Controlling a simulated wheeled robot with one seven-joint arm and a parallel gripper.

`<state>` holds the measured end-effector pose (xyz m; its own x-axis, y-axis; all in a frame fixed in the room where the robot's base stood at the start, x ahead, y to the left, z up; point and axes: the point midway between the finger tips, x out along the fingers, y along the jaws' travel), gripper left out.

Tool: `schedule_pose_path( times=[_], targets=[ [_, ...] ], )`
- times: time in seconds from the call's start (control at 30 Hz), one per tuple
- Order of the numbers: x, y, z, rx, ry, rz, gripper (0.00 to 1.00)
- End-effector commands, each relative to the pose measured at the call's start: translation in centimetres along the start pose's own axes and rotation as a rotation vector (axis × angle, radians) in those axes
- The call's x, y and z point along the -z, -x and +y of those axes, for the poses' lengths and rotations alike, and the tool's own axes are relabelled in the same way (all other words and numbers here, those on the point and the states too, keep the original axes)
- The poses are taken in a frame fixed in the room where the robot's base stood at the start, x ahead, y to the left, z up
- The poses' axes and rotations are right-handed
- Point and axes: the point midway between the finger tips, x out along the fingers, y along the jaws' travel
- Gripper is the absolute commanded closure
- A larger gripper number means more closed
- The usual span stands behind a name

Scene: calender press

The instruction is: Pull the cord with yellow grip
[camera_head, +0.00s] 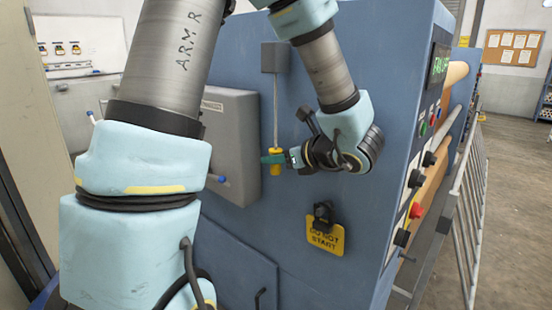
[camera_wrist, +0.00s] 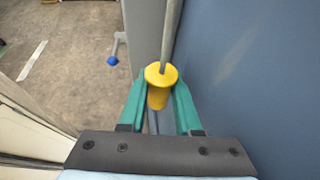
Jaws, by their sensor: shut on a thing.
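The cord (camera_head: 275,112) hangs from a grey box (camera_head: 275,57) on the side of the blue machine and ends in a yellow grip (camera_head: 276,184). My gripper (camera_head: 273,159) reaches in from the right, with its green fingers at the cord's lower end. In the wrist view the yellow grip (camera_wrist: 160,88) sits between the two green fingers (camera_wrist: 159,105), with its wide top flange above them and the cord (camera_wrist: 171,38) rising from it. The fingers are shut on the yellow grip. They hide part of it in the head view.
A grey box with a blue-tipped lever (camera_head: 217,178) is left of the cord. A padlocked yellow "do not start" tag (camera_head: 326,235) hangs below right. A panel of buttons (camera_head: 414,190) and a metal railing (camera_head: 465,215) are at the right.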

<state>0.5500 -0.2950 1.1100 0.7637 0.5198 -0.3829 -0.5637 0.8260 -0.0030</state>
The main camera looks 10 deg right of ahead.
Motion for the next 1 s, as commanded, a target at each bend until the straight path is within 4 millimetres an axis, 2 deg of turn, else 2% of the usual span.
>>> schedule_pose_path(
  times=[0.33,0.87,1.0],
  targets=[
    [0.1,0.0,0.0,0.000,0.000,0.000,1.00],
    [2.4,-0.9,0.0,0.000,0.000,0.000,1.00],
    [2.1,-0.8,0.0,0.000,0.000,0.001,1.00]
  ],
)
